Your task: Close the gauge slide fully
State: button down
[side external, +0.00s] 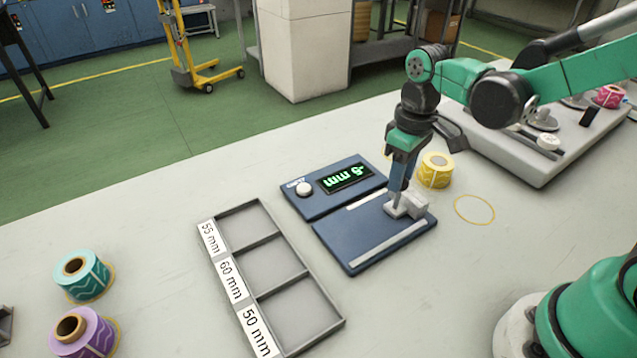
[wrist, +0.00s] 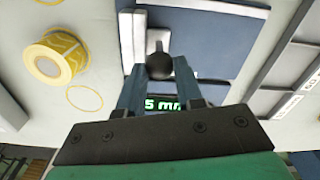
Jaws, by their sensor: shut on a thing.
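The gauge is a blue base (side external: 345,249) with pale rails. Its grey slide block (side external: 416,206) sits at the right end of the base in the side view. In the wrist view, the slide's dark round knob (wrist: 159,65) shows between my fingers. My gripper (side external: 398,203) points down and is shut on the knob. The gauge display (side external: 346,178) glows green and looks upside down in the side view. The wrist view shows "5 mm" on the display (wrist: 163,105), partly covered by my fingers.
A grey tray (side external: 271,266) with compartments labelled 55, 60 and 50 mm lies left of the gauge. A yellow roll (side external: 434,170) stands close behind my gripper. Teal (side external: 84,276) and purple (side external: 84,333) rolls stand at far left. A raised grey machine bed (side external: 510,140) is at the back right.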

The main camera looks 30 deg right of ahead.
jog(key=shift+d, duration=0.3)
jog(key=c, duration=0.6)
grip_release()
jog(key=shift+o, duration=0.2)
jog(key=shift+a, duration=0.1)
jog(key=shift+r, duration=2.85)
jog(key=s+m+t, duration=0.1)
jog(key=t, duration=0.1)
jog(key=s+m+t, duration=0.1)
jog(key=t, duration=0.1)
jog(key=s+m+t, duration=0.1)
jog(key=t, duration=0.2)
jog(key=shift+s+r, duration=0.25)
jog(key=shift+r, duration=0.15)
